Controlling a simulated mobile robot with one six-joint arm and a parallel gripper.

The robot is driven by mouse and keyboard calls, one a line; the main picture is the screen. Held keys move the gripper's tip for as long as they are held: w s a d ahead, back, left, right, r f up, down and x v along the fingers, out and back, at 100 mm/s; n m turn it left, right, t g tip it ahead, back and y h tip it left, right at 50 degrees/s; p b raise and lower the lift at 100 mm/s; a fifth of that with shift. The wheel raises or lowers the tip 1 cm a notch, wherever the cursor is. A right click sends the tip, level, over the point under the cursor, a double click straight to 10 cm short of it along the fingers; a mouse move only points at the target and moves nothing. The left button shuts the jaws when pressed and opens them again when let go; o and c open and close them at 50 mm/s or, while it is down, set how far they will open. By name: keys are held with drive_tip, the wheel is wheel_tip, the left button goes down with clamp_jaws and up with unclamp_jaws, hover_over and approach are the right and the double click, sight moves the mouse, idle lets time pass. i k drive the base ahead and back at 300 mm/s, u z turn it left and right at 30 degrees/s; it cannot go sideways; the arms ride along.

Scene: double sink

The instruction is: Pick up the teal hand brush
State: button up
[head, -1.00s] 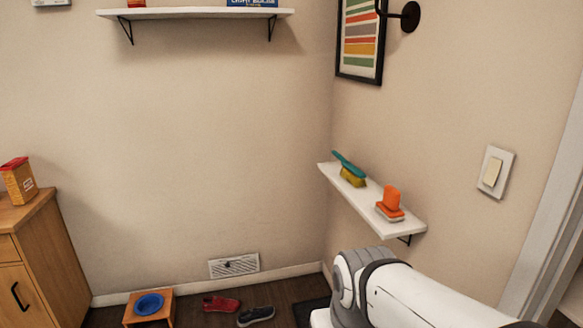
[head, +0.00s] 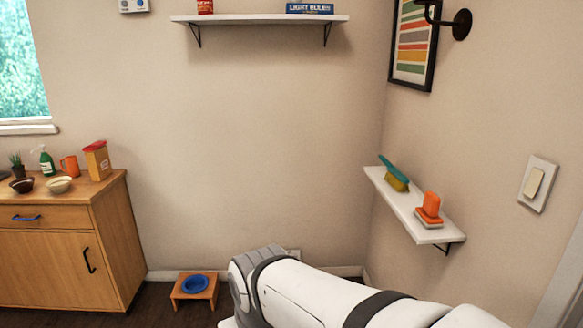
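The teal hand brush (head: 394,170) lies on the white wall shelf (head: 405,205) at the right, near its far end. Its teal handle is tilted upward and its yellow bristles face down. An orange-handled brush (head: 430,208) with a pale base stands nearer on the same shelf, apart from the teal one. My white and grey arm crosses the bottom of the head view, below and to the left of the shelf. My gripper is not visible, and nothing touches the teal hand brush.
A wooden cabinet (head: 60,260) with bowls, a green bottle, an orange mug and a box stands at the left. A small stool with a blue bowl (head: 195,284) is on the floor. A higher shelf (head: 260,19) hangs on the back wall. The air around the right shelf is clear.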

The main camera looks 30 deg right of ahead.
sight(391, 168)
drive_tip(key=i, duration=2.75)
drive_tip(key=z, duration=3.05)
drive_tip(key=i, duration=1)
drive_tip(key=z, duration=0.05)
